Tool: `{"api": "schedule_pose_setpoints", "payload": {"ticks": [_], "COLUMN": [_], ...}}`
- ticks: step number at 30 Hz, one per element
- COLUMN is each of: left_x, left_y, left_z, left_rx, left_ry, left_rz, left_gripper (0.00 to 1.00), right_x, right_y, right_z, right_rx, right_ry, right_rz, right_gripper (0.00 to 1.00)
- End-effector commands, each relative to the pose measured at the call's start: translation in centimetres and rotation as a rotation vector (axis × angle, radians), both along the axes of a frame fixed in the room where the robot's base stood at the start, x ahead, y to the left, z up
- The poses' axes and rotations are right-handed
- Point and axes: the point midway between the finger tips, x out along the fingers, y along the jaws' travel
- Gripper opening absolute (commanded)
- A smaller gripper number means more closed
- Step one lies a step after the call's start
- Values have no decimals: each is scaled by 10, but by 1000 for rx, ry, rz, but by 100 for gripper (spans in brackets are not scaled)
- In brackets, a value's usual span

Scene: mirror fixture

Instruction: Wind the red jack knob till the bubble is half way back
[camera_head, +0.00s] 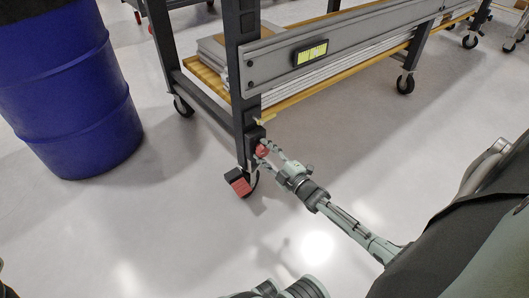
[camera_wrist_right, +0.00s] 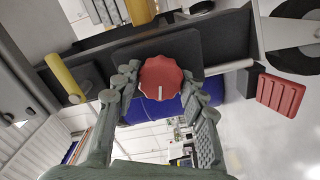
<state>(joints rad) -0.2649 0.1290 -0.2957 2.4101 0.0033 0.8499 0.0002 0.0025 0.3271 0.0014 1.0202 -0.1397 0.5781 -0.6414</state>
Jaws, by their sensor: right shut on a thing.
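The red jack knob (camera_head: 262,151) sits low on the dark leg of the bench, just above the caster. In the right wrist view the lobed knob (camera_wrist_right: 160,76) faces me, with a white mark pointing down. My right gripper (camera_head: 268,150) is shut on the knob, one finger on each side, as the right wrist view also shows (camera_wrist_right: 160,92). The level (camera_head: 312,53) with a yellow-green window is on the bench's grey rail. Its dark lines show, but the bubble's place is too small to tell. My left gripper is not in view.
The caster's red pedal (camera_head: 240,182) is just below the knob, and also at right in the wrist view (camera_wrist_right: 280,93). A yellow rod (camera_wrist_right: 65,76) is left of the knob. A blue drum (camera_head: 70,95) stands at left. The floor (camera_head: 180,240) in front is clear.

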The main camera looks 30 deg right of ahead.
Motion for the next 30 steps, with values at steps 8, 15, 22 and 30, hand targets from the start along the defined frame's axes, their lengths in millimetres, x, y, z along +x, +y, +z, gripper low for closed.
{"api": "schedule_pose_setpoints", "payload": {"ticks": [8, 15, 22, 30], "left_x": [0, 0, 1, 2], "left_y": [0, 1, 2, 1], "left_z": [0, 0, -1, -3], "left_rx": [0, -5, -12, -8], "left_ry": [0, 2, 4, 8], "left_rz": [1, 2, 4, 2], "left_gripper": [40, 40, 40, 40], "right_x": [0, 0, 0, -1], "right_y": [1, 1, 0, 0], "right_z": [0, 0, 0, 0], "right_rx": [-28, -28, -27, -26], "right_ry": [-2, -2, -1, -1], "right_rz": [1, 1, 0, 0], "right_gripper": [13, 13, 63, 63]}}
